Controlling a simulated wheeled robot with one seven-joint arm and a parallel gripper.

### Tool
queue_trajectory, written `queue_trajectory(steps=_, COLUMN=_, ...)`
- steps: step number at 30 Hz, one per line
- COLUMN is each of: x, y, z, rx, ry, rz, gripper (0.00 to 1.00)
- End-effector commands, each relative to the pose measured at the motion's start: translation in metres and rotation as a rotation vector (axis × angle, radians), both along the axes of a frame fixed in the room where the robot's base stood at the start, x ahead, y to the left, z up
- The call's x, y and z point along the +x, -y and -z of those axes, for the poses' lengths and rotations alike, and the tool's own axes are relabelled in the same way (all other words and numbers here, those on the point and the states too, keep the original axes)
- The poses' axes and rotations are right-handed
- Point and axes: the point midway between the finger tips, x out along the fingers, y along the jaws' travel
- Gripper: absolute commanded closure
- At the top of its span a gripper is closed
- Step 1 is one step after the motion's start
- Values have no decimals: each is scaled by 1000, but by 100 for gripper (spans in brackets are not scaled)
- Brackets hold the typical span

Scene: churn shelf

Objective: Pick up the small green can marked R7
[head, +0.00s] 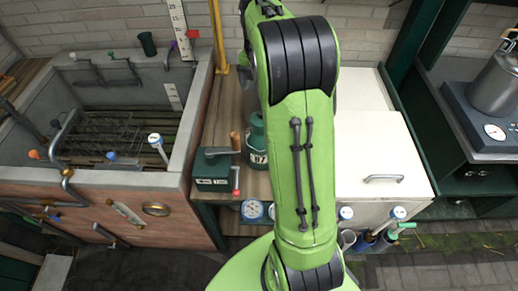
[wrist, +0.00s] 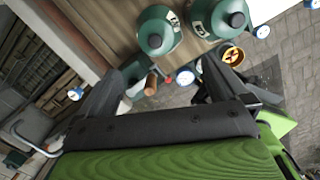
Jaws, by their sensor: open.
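My gripper (wrist: 166,70) is open and empty in the wrist view, its two dark fingers spread apart. Two dark green cans with domed tops and dark caps stand on the wooden boards beyond the fingertips: a left can (wrist: 157,32) and a right can (wrist: 212,18). Each has a pale label, too oblique to read there. In the head view one green can (head: 257,150) stands on the boards, partly hidden by my arm. Its white marking seems to contain a 7, but I cannot read it surely. My gripper does not show in the head view.
A dark green box (head: 213,171) with a wooden handle (head: 235,141) and red knob sits left of the can. Dials (head: 252,211) are at the shelf's front. A stone trough (head: 180,150) stands left, a white cabinet (head: 375,150) right. A yellow pole (head: 217,40) rises behind.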

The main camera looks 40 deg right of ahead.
Motion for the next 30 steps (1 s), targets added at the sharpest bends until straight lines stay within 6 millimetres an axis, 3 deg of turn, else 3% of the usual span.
queue_trajectory(steps=5, x=2, y=3, z=19, rx=1, ry=-10, rz=-23, gripper=0)
queue_trajectory(steps=15, x=7, y=11, z=98, rx=1, ry=-9, rz=-20, gripper=0)
queue_trajectory(steps=20, x=9, y=12, z=116, rx=0, ry=-7, rz=-19, gripper=0)
queue_trajectory(steps=25, x=11, y=14, z=148, rx=1, ry=-9, rz=-19, gripper=0)
queue_trajectory(steps=30, x=13, y=16, z=159, rx=-1, ry=-5, rz=-21, gripper=0)
